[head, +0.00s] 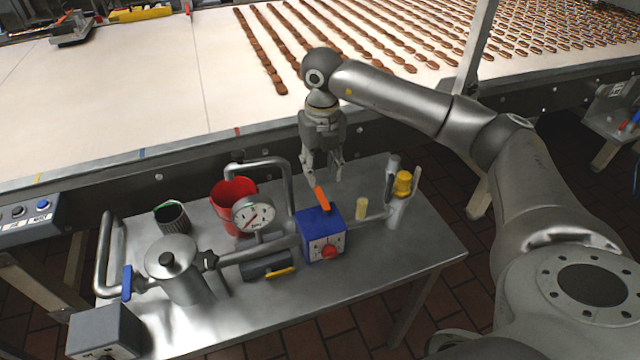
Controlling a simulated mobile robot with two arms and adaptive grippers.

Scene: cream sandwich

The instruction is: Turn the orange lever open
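The orange lever (322,198) sits on top of a blue box (322,235) with a red knob (330,252) on its front, on the steel table. The lever points up and slightly left in the picture. My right gripper (321,176) hangs above and behind the blue box, fingers pointing down and spread apart. Its fingertips are close to the lever's far end; I cannot tell whether they touch it. Nothing shows between the fingers. My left gripper is not in the head view.
Left of the box are a pressure gauge (254,214), a red bucket (228,192), a metal pot (176,262) and pipes. A yellow-capped fitting (403,183) stands at the right. The conveyor (180,90) with rows of brown pieces runs behind. The table's right front is clear.

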